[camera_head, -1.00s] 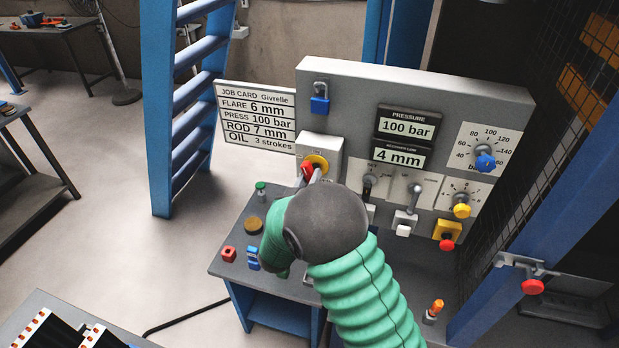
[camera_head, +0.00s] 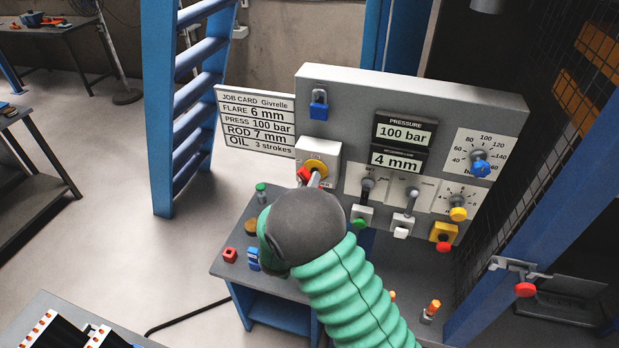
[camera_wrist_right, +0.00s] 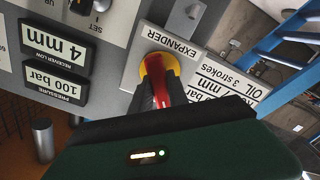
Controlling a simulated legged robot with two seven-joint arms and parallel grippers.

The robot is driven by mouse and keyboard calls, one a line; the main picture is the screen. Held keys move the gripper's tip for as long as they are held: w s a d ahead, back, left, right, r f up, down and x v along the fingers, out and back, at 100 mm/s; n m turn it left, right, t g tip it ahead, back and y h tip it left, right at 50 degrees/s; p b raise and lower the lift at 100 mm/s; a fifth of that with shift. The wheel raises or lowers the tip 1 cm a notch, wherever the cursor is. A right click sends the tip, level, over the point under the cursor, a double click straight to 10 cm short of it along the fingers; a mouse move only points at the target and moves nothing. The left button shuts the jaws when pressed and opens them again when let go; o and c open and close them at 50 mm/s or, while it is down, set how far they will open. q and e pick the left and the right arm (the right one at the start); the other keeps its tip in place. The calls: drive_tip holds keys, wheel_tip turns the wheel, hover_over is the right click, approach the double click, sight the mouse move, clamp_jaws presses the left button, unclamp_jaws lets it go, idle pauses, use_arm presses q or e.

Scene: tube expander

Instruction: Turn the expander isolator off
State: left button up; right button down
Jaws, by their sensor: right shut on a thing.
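The expander isolator is a pale box (camera_head: 330,153) at the left end of the grey panel, with a round yellow plate (camera_head: 317,166) and a red handle (camera_head: 303,175). In the wrist view its label EXPANDER (camera_wrist_right: 171,42) reads upside down. The red handle (camera_wrist_right: 164,82) stands out from the yellow plate there. My right gripper (camera_head: 314,181) is shut on the red handle; the fingers (camera_wrist_right: 154,92) reach it from below in the wrist view. My own wrist hides part of the bench below the isolator. My left gripper is not in view.
A blue padlock (camera_head: 319,104) hangs above the isolator. Levers, knobs and displays (camera_head: 404,130) fill the panel to its right. A job card (camera_head: 255,122) stands to the left. A green-topped item (camera_head: 261,192), a red block (camera_head: 230,255) and a blue item lie on the bench.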

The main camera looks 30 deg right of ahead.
drive_tip(key=n+p, duration=0.4)
drive_tip(key=n, duration=0.1)
drive_tip(key=shift+a+n, duration=0.15)
drive_tip(key=shift+n, duration=0.25)
drive_tip(key=n+p, duration=0.2)
drive_tip(key=n, duration=0.1)
drive_tip(key=shift+f+n, duration=0.1)
drive_tip(key=shift+n, duration=0.2)
drive_tip(key=shift+f+n+p, duration=0.1)
drive_tip(key=shift+n+p, duration=0.25)
drive_tip(key=shift+n, duration=0.25)
drive_tip(key=shift+f, duration=0.1)
drive_tip(key=c, duration=1.3)
unclamp_jaws()
drive_tip(key=shift+w, duration=0.1)
